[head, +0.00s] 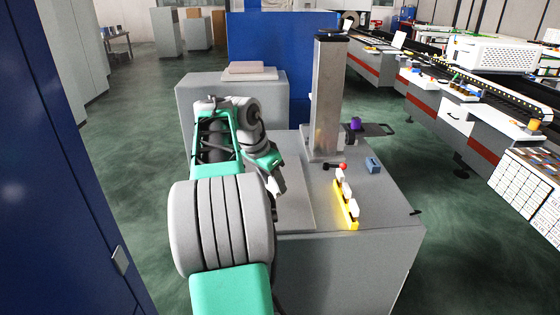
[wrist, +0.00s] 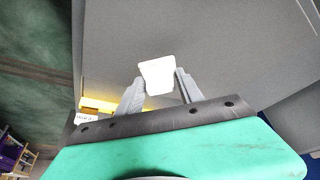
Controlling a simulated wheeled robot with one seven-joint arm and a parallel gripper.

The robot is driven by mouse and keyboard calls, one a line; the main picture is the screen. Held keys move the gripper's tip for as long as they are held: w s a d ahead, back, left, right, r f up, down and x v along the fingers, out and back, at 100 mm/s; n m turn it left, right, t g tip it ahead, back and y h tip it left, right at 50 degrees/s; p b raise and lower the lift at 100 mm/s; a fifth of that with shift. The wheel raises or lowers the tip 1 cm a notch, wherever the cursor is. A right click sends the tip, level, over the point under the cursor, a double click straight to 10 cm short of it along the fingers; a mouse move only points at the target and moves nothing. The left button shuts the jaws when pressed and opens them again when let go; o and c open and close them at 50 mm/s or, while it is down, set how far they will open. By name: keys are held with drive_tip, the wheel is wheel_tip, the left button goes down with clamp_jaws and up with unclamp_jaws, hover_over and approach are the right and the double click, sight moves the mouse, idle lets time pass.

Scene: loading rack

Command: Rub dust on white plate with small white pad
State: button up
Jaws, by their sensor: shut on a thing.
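A small white pad (wrist: 157,75) is held between the two grey fingers of my gripper (wrist: 158,88) in the wrist view. In the head view my gripper (head: 273,186) points down over the left part of the grey worktop, partly hidden by my arm. A flat, pale grey plate (head: 298,205) lies under it; it also fills much of the wrist view (wrist: 225,45). It looks grey rather than white here. I cannot make out dust on it, or whether the pad touches it.
A metal column (head: 328,100) stands on the worktop (head: 385,205) behind the plate. To the right are a yellow strip with white blocks (head: 346,205), a red-knobbed lever (head: 343,167) and a small blue block (head: 373,165). A grey cabinet (head: 190,100) stands behind my arm.

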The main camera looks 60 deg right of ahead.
drive_tip(key=shift+r+p, duration=1.85)
drive_tip(key=shift+r, duration=0.5)
